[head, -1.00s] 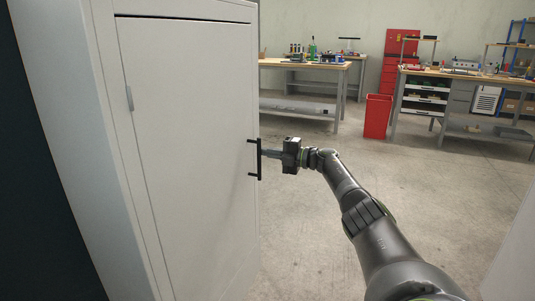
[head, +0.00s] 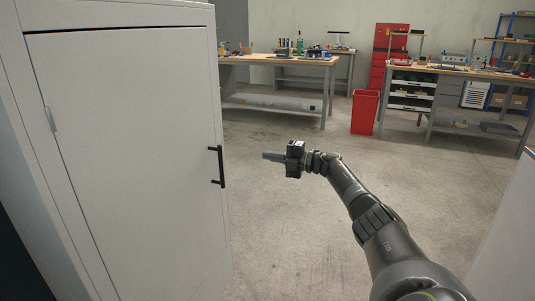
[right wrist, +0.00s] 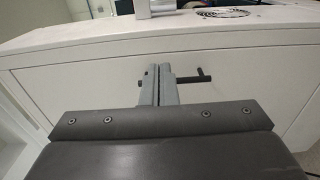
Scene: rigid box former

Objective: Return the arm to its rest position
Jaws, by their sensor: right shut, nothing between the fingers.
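My right gripper (head: 265,156) is shut and empty, pointing left in the head view. It is to the right of the white cabinet door (head: 130,160) and apart from its black bar handle (head: 217,167), with a gap of floor showing between. In the right wrist view the shut fingers (right wrist: 158,70) stand in front of the handle (right wrist: 195,79) and hide part of it. The cabinet door (right wrist: 90,80) fills the middle of that view. The door looks closed. My left gripper is not in view.
A wooden-topped workbench (head: 280,60) stands behind, with a red bin (head: 364,112) right of it. Another workbench (head: 450,72) is at the back right. A light panel (head: 508,225) edges the lower right. The concrete floor (head: 275,225) around my right arm is clear.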

